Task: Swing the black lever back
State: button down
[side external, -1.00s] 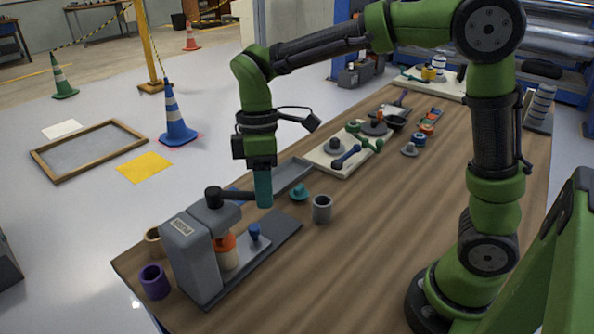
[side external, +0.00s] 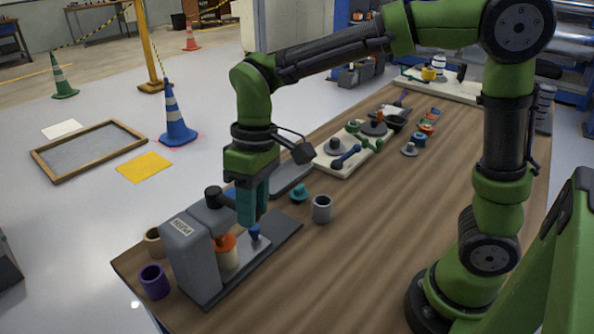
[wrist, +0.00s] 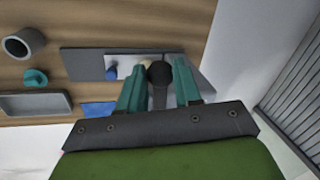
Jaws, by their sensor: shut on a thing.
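The grey press (side external: 190,255) stands at the near left end of the table, on a dark base plate. The black lever (side external: 214,196) sits on top of it; its round hub shows, and most of its arm is hidden by my gripper in the side view. My gripper (side external: 252,212) points down beside the press head, with teal fingers. In the wrist view, the lever (wrist: 159,96) lies between the fingers of my gripper (wrist: 158,70), which is shut on it. An orange and cream roller piece (side external: 228,252) stands under the press head.
A small blue peg (side external: 254,232) stands on the base plate, close to my fingertips. A grey cup (side external: 321,208) and a teal knob (side external: 299,193) are to the right. A purple cup (side external: 154,281) is at the left. The table's front right is clear.

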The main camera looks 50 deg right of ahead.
jog(key=shift+a+m, duration=0.45)
jog(key=shift+m, duration=0.05)
jog(key=c, duration=0.8)
grip_release()
jog(key=d+r, duration=0.1)
jog(key=r, duration=0.4)
jog(key=d+r, duration=0.1)
jog(key=r, duration=0.5)
jog(key=d+r, duration=0.1)
jog(key=r, duration=0.4)
jog(key=shift+w+d+r, duration=0.1)
jog(key=shift+w+r, duration=0.15)
jog(key=shift+r, duration=0.1)
